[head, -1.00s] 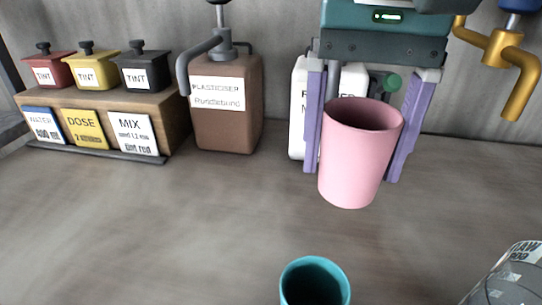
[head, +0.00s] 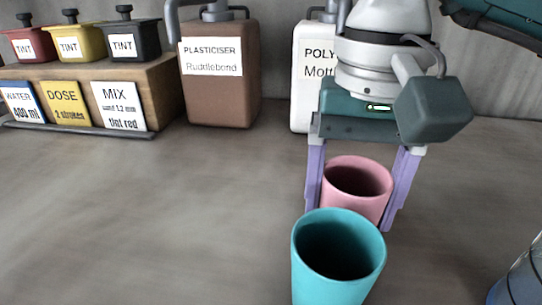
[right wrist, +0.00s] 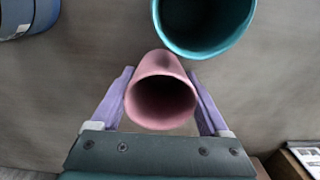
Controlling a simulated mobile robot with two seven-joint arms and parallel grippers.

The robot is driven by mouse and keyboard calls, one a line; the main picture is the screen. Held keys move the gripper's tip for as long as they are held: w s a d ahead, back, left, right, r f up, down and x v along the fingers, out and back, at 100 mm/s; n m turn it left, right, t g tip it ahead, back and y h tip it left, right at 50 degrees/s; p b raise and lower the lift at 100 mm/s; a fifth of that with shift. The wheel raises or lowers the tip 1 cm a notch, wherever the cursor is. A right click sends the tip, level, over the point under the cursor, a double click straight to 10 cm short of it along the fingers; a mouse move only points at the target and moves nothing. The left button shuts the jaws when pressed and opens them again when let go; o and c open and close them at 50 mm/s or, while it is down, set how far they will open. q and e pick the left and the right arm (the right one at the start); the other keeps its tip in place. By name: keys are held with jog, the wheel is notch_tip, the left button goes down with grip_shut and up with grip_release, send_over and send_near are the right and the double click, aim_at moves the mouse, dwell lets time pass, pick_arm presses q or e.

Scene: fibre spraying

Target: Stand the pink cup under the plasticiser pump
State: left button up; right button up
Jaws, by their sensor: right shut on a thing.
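The pink cup (head: 357,182) is upright between the purple fingers of my right gripper (head: 358,200), which is shut on it. In the head view it is partly hidden behind a teal cup (head: 338,262). The right wrist view shows the pink cup (right wrist: 160,92) between the fingers, close to the teal cup (right wrist: 203,25); I cannot tell whether they touch. The plasticiser pump bottle (head: 219,100) is brown, labelled PLASTICISER, and stands left of my right gripper at the back. Its spout (head: 172,14) points left; the pump top is cut off. My left gripper is not in view.
A white POLY bottle (head: 303,95) stands behind my right gripper. A wooden rack (head: 168,88) with tint pots and cards is at the left. A clear container (head: 525,278) is at the right edge. The worktop in front of the brown bottle is clear.

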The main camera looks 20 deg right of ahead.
jog(key=shift+f, duration=0.2)
jog(key=o, duration=1.2)
